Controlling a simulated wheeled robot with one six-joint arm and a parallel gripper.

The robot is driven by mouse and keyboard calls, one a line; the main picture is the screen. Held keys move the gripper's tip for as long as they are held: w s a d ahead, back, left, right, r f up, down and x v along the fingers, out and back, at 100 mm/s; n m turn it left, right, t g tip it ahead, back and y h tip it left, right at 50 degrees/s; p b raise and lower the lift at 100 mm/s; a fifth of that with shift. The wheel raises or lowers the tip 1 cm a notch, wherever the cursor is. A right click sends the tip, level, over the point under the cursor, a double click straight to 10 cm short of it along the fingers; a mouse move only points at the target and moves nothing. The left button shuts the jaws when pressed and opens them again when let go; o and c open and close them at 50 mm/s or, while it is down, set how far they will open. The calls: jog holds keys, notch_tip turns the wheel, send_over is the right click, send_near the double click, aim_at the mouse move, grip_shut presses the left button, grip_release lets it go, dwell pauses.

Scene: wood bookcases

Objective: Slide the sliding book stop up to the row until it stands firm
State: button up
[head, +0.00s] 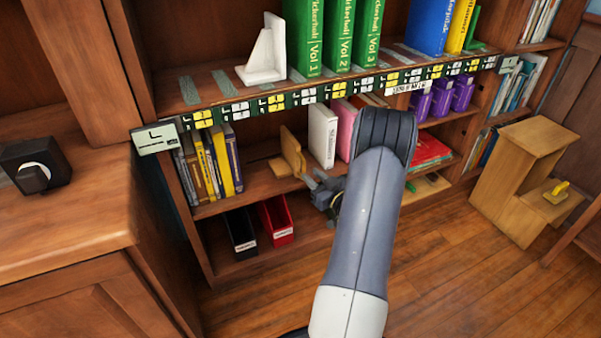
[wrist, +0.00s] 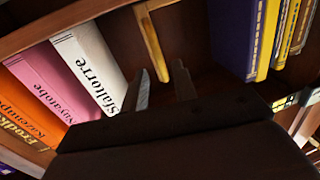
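The wooden sliding book stop (head: 291,152) stands on the middle shelf, left of the row's white end book (head: 322,134), with a gap between them. A pink book (head: 346,128) is beside the white one. In the wrist view the picture is turned round: the stop (wrist: 152,38) is at top centre, with the white book (wrist: 93,65) and pink book (wrist: 47,83) to its left. My gripper (head: 312,180) is low in front of the stop. Its two fingers (wrist: 163,88) are apart, with nothing seen between the tips. I cannot tell whether one touches the stop.
Yellow and purple books (head: 219,158) stand at the shelf's left end, with bare shelf between them and the stop. Black (head: 240,232) and red (head: 277,220) file boxes are below. A white bookend (head: 264,52) and green volumes (head: 302,35) are above. A step stool (head: 515,180) stands at right.

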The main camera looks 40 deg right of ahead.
aim_at(304, 169)
jog(key=w+b, duration=0.1)
jog(key=w, duration=0.4)
jog(key=shift+w+d, duration=0.1)
grip_shut()
dwell(0.4)
